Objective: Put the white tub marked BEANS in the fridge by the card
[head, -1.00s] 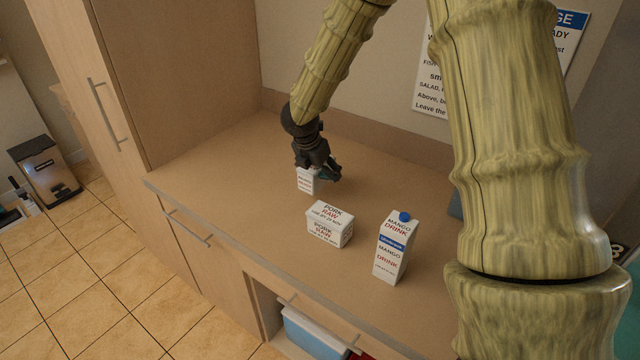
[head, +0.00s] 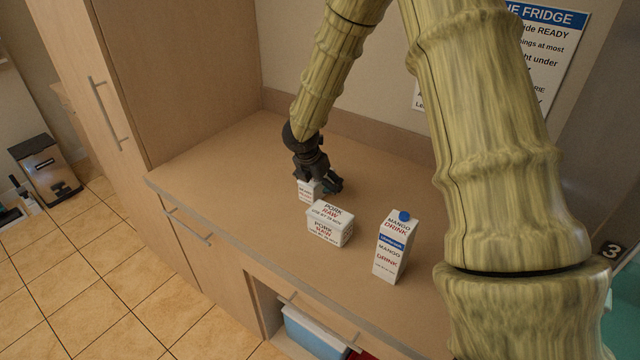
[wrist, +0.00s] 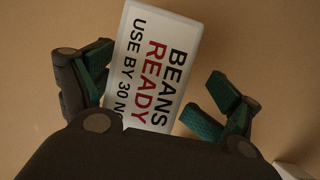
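The white tub marked BEANS READY, USE BY 30 (wrist: 158,65) lies between the fingers of my gripper (wrist: 160,95) in the wrist view. The fingers are spread, with a clear gap to the tub on the right; the left finger is close to its edge. In the head view my gripper (head: 319,183) is low over the tub (head: 308,190) on the counter and hides its upper part. The fridge card (head: 545,45) on the back wall is partly hidden by my arm; its words include READY and "right under". The fridge inside is not seen.
A white PORK RAW tub (head: 328,224) stands just in front of the beans tub. A MANGO DRINK carton (head: 394,246) with a blue cap stands to its right. The counter (head: 220,165) is clear to the left. A tall cabinet (head: 180,70) bounds the left side.

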